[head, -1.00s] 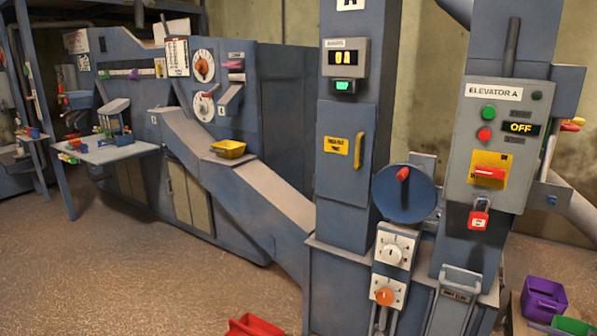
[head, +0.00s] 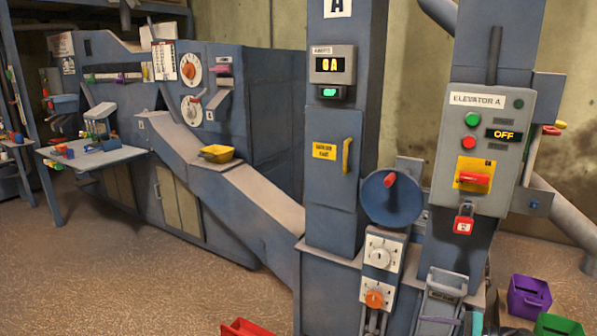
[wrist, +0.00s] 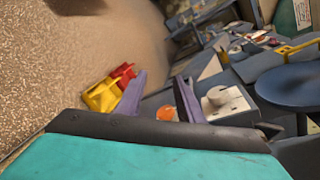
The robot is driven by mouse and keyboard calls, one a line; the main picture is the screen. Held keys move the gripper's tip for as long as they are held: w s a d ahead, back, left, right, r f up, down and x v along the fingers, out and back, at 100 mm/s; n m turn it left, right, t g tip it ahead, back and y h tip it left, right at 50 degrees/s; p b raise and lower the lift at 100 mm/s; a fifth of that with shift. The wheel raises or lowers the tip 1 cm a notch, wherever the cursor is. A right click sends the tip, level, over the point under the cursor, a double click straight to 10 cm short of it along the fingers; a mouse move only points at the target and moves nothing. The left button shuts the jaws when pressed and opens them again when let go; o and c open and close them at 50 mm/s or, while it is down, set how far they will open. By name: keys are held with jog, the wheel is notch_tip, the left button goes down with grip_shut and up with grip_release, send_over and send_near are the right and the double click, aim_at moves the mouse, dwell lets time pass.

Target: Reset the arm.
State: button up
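My gripper (wrist: 157,88) shows only in the wrist view, as two purple-grey fingers standing apart above a dark bar and a teal body. It is open, with nothing between the fingers. Beyond it are an orange knob (wrist: 166,114) and a white dial plate (wrist: 226,104).
The elevator column (head: 342,140) carries a blue handwheel (head: 392,199). The control box (head: 480,150) reads OFF, with a red padlock (head: 464,220). A red bin (head: 247,328) and purple bin (head: 529,296) stand low down. Left floor is open.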

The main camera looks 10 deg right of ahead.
jog(key=w+a+f+n+g+y+p, duration=0.1)
jog(key=a+f+g, duration=0.1)
jog(key=a, duration=0.4)
jog(key=w+a+f+g, duration=0.1)
jog(key=a+f, duration=0.2)
jog(key=a, duration=0.4)
jog(key=s+a+f+n+g+p, duration=0.1)
jog(key=s+a+f+g, duration=0.25)
jog(key=a, duration=0.45)
jog(key=s+a+f+n+g+h+p, duration=0.1)
jog(key=s+a+f+n+g, duration=0.1)
jog(key=a+f, duration=0.35)
jog(key=s+a+f+n+g+p, duration=0.1)
jog(key=s+a+f+g, duration=0.15)
jog(key=a, duration=0.65)
jog(key=s+a+f+n+g+h+p, duration=0.1)
jog(key=s+a+f+n+g+h, duration=0.2)
jog(key=s, duration=0.5)
jog(key=s+a+f+n+g+h+p, duration=0.1)
jog(key=s+a+f+n+g+h, duration=0.15)
jog(key=s+a+f, duration=0.4)
jog(key=s+d+f+n+t+h, duration=0.1)
jog(key=s+d+f+n+h, duration=0.2)
jog(key=d, duration=0.8)
jog(key=s+n+h, duration=0.2)
jog(key=s+h, duration=0.2)
jog(key=shift+d+t, duration=0.25)
jog(key=shift+t, duration=0.1)
